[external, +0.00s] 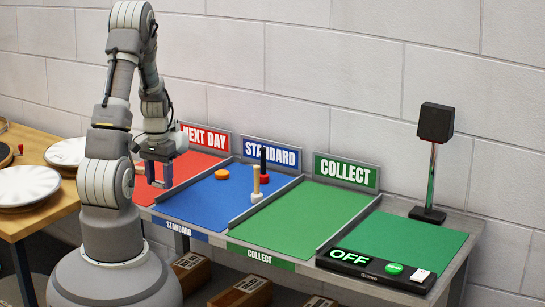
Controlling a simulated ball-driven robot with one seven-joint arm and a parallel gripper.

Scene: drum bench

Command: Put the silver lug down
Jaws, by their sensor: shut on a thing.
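My gripper (158,180) hangs over the red NEXT DAY lane (190,168), near its front left part. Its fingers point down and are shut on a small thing. That thing is too small and too covered by the fingers to make out well; it fits the silver lug. No other silver lug shows on the bench. I cannot tell whether the held thing touches the red surface.
The green COLLECT lane (300,222) is clear. Low dividers separate lanes. A speaker post (433,165) and OFF panel (375,269) stand right.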

